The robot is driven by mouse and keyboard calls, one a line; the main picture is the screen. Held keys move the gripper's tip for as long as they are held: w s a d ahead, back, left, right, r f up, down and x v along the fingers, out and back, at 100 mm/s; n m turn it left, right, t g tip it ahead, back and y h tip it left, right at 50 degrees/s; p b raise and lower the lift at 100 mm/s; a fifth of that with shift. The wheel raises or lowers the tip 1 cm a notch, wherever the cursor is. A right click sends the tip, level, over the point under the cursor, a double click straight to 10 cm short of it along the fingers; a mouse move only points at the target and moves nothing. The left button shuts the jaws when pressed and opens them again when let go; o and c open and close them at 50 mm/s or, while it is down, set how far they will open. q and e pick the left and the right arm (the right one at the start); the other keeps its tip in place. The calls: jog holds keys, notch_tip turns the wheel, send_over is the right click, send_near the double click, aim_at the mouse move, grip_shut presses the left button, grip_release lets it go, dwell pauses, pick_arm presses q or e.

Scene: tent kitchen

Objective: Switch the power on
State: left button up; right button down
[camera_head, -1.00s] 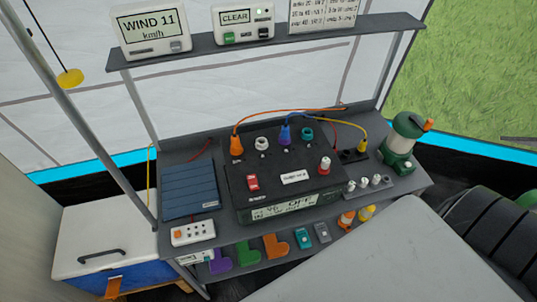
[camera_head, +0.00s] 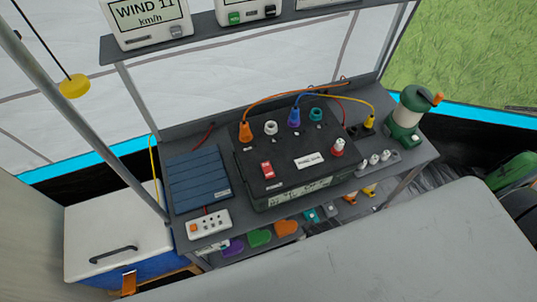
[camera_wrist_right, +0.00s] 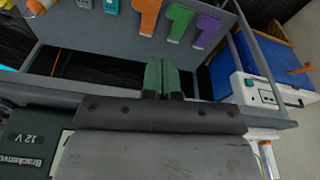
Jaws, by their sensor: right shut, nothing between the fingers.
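Which way the switch is tipped is too small to tell. In the right wrist view a dark box (camera_wrist_right: 28,140) marked "12 V" shows at lower left. My right gripper (camera_wrist_right: 161,68) is shut and empty in that view, its green fingertips together above the grey bench edge. It does not show in the head view. My left gripper is in neither view.
Orange, blue and yellow cables arch over the box. Coloured pieces hang below the bench, including a green one (camera_head: 259,237). A white-lidded cooler (camera_head: 112,232) is left.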

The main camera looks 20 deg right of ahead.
jog(key=w+a+r+n+t+y, duration=0.1)
jog(key=w+a+r, duration=0.15)
jog(key=r, duration=0.65)
jog(key=w+a+r+n+y, duration=0.1)
jog(key=w+r+n, duration=0.15)
jog(key=r, duration=0.65)
notch_tip(320, 180, up, 14)
jog(key=n+g+y, duration=0.1)
jog(key=n+g, duration=0.2)
jog(key=n, duration=1)
send_over(264, 166)
jog(key=s+d, duration=0.1)
jog(key=d, duration=0.3)
jog(key=shift+f+m+p, duration=0.2)
jog(key=shift+m+p, duration=0.05)
jog(key=shift+p, duration=0.2)
jog(key=shift+a, duration=0.1)
jog(key=p+x, duration=0.1)
jog(key=x, duration=0.3)
jog(key=p+x, duration=0.1)
jog(key=x, duration=0.3)
jog(key=d+p+x, duration=0.1)
jog(key=x, duration=0.4)
jog(key=shift+f, duration=0.1)
jog(key=shift+w+f, duration=0.1)
jog(key=shift+f, duration=0.35)
